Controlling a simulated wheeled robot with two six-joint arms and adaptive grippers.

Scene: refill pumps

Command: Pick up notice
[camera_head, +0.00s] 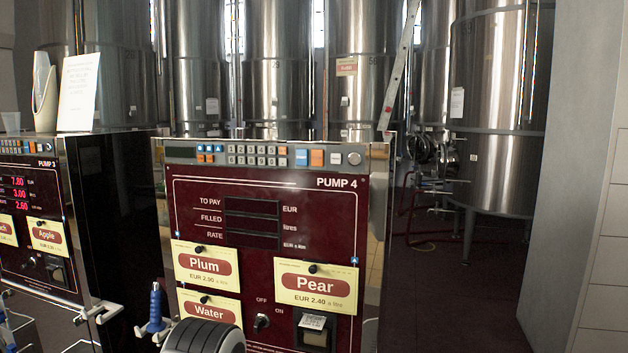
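A white sheet with lines of small print (78,92), which looks like a notice, stands leaning on top of the pump at the left, PUMP 3 (93,200). Its print is too small to read. A small white printed slip (313,321) shows at a dark slot low on the front of PUMP 4 (270,215). Neither of my grippers shows. A dark rounded part with a grey rim at the bottom edge seems to be mine, but no fingers are visible on it.
A cream holder (45,100) with pale cups stands beside the sheet. Plum (207,268), Pear (315,285) and Water (209,310) cards hang on PUMP 4. A blue nozzle (155,308) is between the pumps. Steel tanks (275,70) stand behind; a grey wall (572,160) is at right.

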